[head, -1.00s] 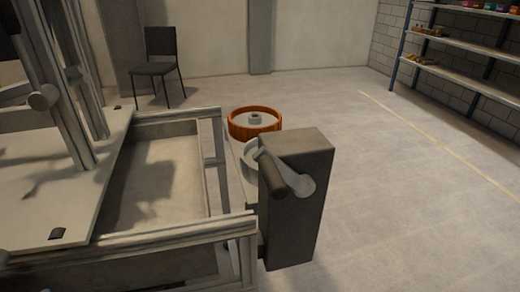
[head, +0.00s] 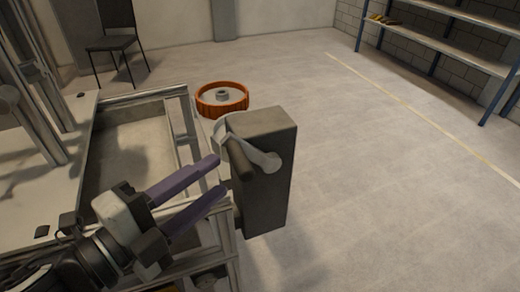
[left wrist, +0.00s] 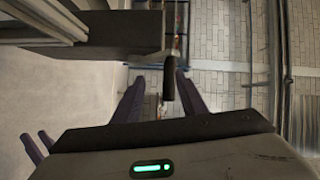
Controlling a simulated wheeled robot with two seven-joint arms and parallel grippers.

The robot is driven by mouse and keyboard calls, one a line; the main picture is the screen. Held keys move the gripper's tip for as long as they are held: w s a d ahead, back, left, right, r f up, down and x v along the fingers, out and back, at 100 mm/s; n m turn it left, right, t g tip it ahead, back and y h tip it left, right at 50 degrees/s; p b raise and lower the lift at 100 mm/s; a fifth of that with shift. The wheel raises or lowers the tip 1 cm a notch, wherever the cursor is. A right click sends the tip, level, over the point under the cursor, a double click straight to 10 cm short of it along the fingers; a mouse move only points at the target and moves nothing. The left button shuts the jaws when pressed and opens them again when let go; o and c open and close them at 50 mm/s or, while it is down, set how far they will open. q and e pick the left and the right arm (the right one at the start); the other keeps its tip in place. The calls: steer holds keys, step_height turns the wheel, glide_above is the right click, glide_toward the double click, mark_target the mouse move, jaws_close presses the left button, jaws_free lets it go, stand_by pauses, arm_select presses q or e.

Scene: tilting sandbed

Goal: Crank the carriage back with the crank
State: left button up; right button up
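The crank has a pale arm (head: 262,158) and a dark handle (head: 238,160), on the near face of a dark box (head: 268,185) at the sandbed frame's right corner. My left gripper (head: 219,174) is open, fingers pointing at the handle from the left. In the left wrist view the handle (left wrist: 169,78) shows between the open fingertips, with gaps on both sides. The carriage, seemingly the pale plate with posts (head: 60,160), stands at the left, partly hidden by my left arm. Two purple fingers, apparently my right gripper's (left wrist: 35,140), show apart at lower left.
An orange-rimmed wheel (head: 222,113) is just behind the box. The sandbed's metal rail (head: 150,95) runs along its far side. A dark chair (head: 112,42) and blue-framed shelves (head: 440,50) stand farther back. The floor right of the box is clear.

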mark_target(260, 155)
arm_select(q)
steer(key=w+d+m, duration=0.1)
steer(key=d, duration=0.2)
steer(key=w+d+r+m+h+b, duration=0.1)
steer(key=w+d, duration=0.1)
steer(key=d, duration=0.1)
steer(key=w+d+m+g, duration=0.1)
steer(key=w+d, duration=0.1)
steer(key=shift+d+r, duration=0.15)
steer(key=shift+d, duration=0.25)
steer(key=shift+c, duration=0.5)
jaws_close()
steer(key=shift+b, duration=0.3)
